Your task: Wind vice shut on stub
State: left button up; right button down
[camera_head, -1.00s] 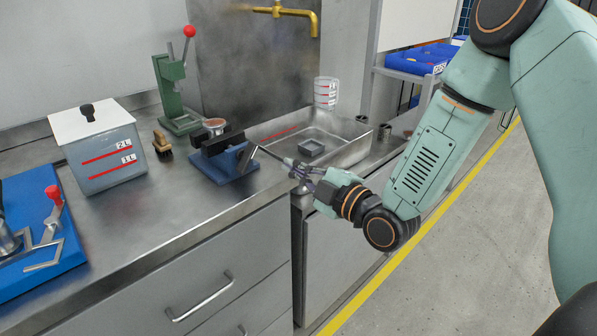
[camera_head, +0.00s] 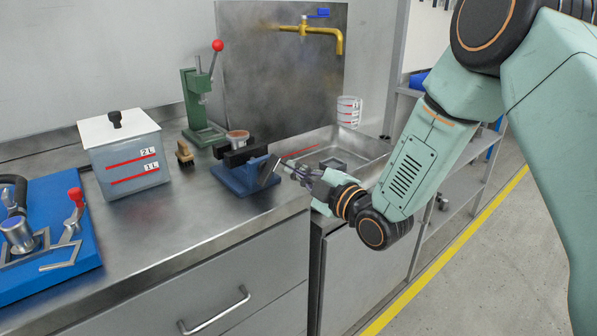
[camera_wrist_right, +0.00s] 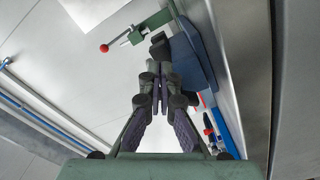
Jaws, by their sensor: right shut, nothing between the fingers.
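The vice (camera_head: 247,178) has a blue body and dark jaws and stands at the front edge of the steel counter. A round, brownish-topped stub (camera_head: 237,137) shows at its dark jaws; whether they touch it I cannot tell. A dark bar, seemingly the vice handle (camera_head: 268,170), slants at its right end. My right gripper (camera_head: 288,169) is shut and empty, its tips beside that bar; contact is unclear. In the right wrist view, the shut fingers (camera_wrist_right: 161,78) point at the vice's end, with the blue body (camera_wrist_right: 192,62) behind them. My left gripper is not in view.
A green press (camera_head: 203,105) with a red knob stands behind the vice. A sink (camera_head: 365,150) lies to the right under a brass tap (camera_head: 325,33). A marked tank (camera_head: 125,160), a brush (camera_head: 184,153) and a blue board (camera_head: 45,265) are to the left.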

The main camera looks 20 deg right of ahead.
aim_at(288, 199)
jog(key=shift+s+a, duration=0.25)
jog(key=shift+a, duration=0.35)
dwell(0.7)
jog(key=shift+a+f+b, duration=0.2)
jog(key=shift+f+b, duration=0.25)
jog(key=shift+f, duration=0.3)
dwell(0.4)
jog(key=shift+s+a+f+b, duration=0.25)
jog(key=shift+a+f+b, duration=0.05)
jog(key=shift+a+f, duration=0.25)
jog(key=shift+d+f, duration=0.1)
dwell(0.5)
jog(key=shift+d+f, duration=0.15)
jog(key=shift+f, duration=0.1)
jog(key=shift+p+v, duration=0.95)
jog(key=shift+v, duration=2.05)
jog(key=shift+r, duration=0.1)
